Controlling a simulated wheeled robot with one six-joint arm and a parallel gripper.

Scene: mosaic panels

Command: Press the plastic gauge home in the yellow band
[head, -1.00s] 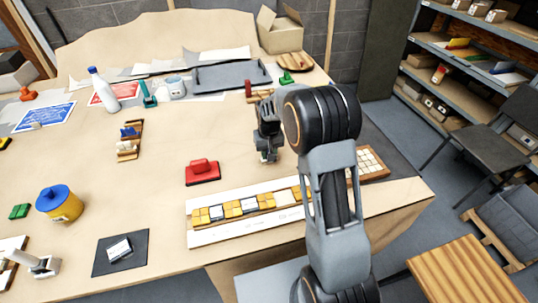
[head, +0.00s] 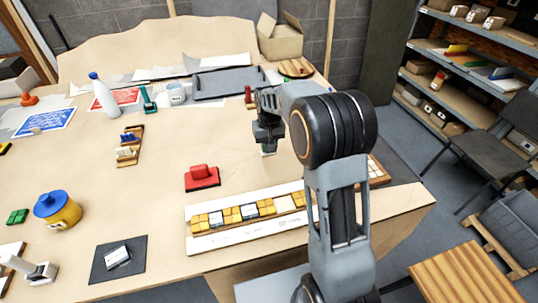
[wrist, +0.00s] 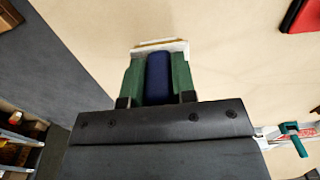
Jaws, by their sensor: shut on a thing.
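My gripper (head: 268,146) is above the tabletop, behind the mosaic strip and right of the red block. In the wrist view its green fingers (wrist: 160,80) are shut on a dark blue handle (wrist: 160,78) with a pale, yellow-edged base (wrist: 160,45), which may be the plastic gauge. In the head view only a small pale bit of it shows below the fingers. The yellow band (head: 232,216) is a row of yellow tiles with some white and dark ones, on a white panel (head: 215,239) near the table's front edge. My arm hides its right end.
A red block with a handle (head: 202,178) stands between the band and a small rack of blue and pale pieces (head: 129,146). A tile tray (head: 377,172) lies right, partly behind my arm. A blue-lidded yellow pot (head: 59,210) and a dark mat (head: 100,269) are left. Bare tabletop surrounds the gripper.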

